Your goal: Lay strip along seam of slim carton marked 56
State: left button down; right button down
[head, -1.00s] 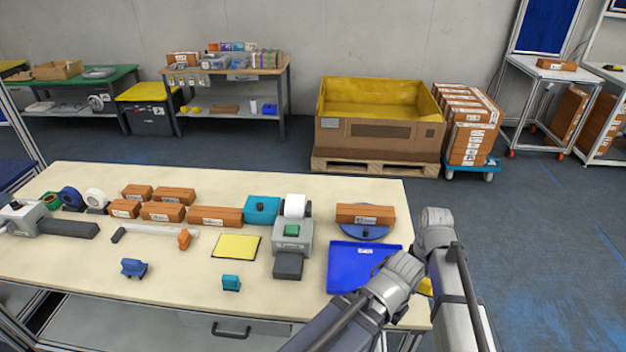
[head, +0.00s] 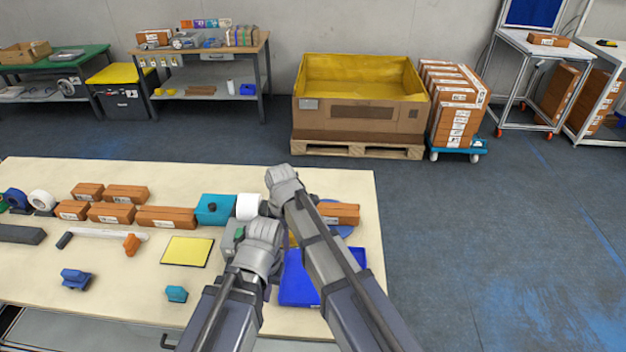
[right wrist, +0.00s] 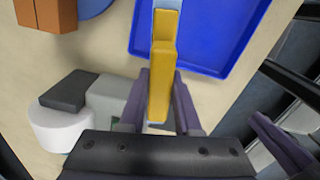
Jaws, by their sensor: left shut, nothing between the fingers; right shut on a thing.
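My right gripper (right wrist: 168,105) is shut on a yellow tool (right wrist: 161,62), which points away from the wrist over the blue tray's lower left edge. In the head view its wrist is above the lower left one and its fingertips are hidden. My left gripper (head: 250,248) is the lower one, shut, over the grey device; its fingertips are hidden. A brown carton (head: 341,213) lies on a blue round turntable (head: 345,230), partly behind my right arm. Several more brown cartons, including a long one (head: 167,217), stand at the left. I cannot read a 56 on any label. No loose strip is clear.
The blue tray (head: 297,284) lies at the table's right end. The grey device (right wrist: 105,98) and white roll (head: 248,206) are left of it, beside a teal box (head: 215,209). A yellow pad (head: 187,251) and small teal and blue items lie at the front.

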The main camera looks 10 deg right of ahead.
jog(key=shift+w+a, duration=0.1)
jog(key=shift+w, duration=0.1)
jog(key=w+d+r+m+p, duration=0.1)
jog(key=w+d+r+p, duration=0.2)
jog(key=w+d, duration=0.45)
jog(key=r+m+p, duration=0.1)
jog(key=r+p, duration=0.1)
send_over(328, 209)
jog(key=shift+w+f+b, duration=0.1)
jog(key=shift+f+b, duration=0.15)
jog(key=shift+b, duration=0.05)
jog(key=shift+f, duration=0.1)
notch_tip(328, 209, down, 6)
jog(key=b, duration=0.5)
jog(key=shift+a+r+b, duration=0.1)
jog(key=shift+r+b, duration=0.1)
jog(key=shift+b, duration=0.2)
jog(key=shift+f+b, duration=0.6)
jog(key=shift+b, duration=0.05)
dwell(0.8)
